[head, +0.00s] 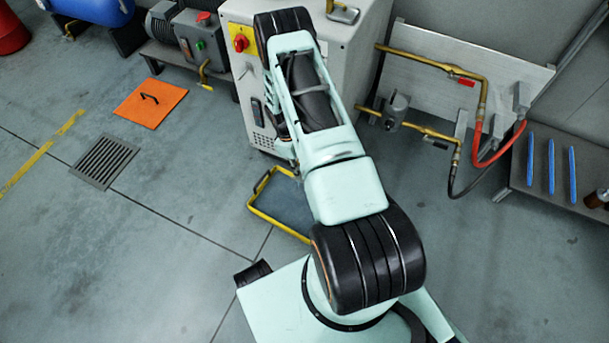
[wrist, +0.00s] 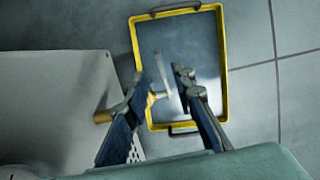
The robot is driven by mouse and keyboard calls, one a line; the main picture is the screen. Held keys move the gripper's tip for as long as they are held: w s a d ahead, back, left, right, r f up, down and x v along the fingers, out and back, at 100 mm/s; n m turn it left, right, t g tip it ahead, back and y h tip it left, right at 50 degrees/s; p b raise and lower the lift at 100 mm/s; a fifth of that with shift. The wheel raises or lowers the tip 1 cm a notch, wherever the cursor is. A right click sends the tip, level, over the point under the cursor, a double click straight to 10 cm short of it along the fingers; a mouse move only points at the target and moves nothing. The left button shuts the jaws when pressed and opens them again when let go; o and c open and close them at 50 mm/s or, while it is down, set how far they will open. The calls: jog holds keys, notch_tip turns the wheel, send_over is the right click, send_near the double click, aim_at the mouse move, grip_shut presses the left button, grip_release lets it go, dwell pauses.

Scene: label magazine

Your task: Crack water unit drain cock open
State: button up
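The drain cock (wrist: 154,98) shows in the wrist view as a small brass fitting with a thin pale lever (wrist: 161,72). A brass stub (wrist: 103,117) at the edge of the grey unit (wrist: 55,105) appears in line with it, partly behind my left finger. My gripper (wrist: 158,80) is open, one finger on each side of the cock and lever. The right finger looks apart from the lever; I cannot tell whether the left one touches the fitting. In the head view, my arm hides the cock and most of my gripper in front of the grey unit (head: 350,45).
A yellow-rimmed tray (head: 263,212) lies on the floor below the cock and fills the middle of the wrist view (wrist: 222,60). Brass pipes (head: 425,62) and hoses are right of the unit. An orange floor plate (head: 135,110) and a grate (head: 103,160) lie left.

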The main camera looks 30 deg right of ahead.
jog(key=v, duration=0.6)
jog(key=shift+r, duration=0.2)
jog(key=shift+r, duration=0.1)
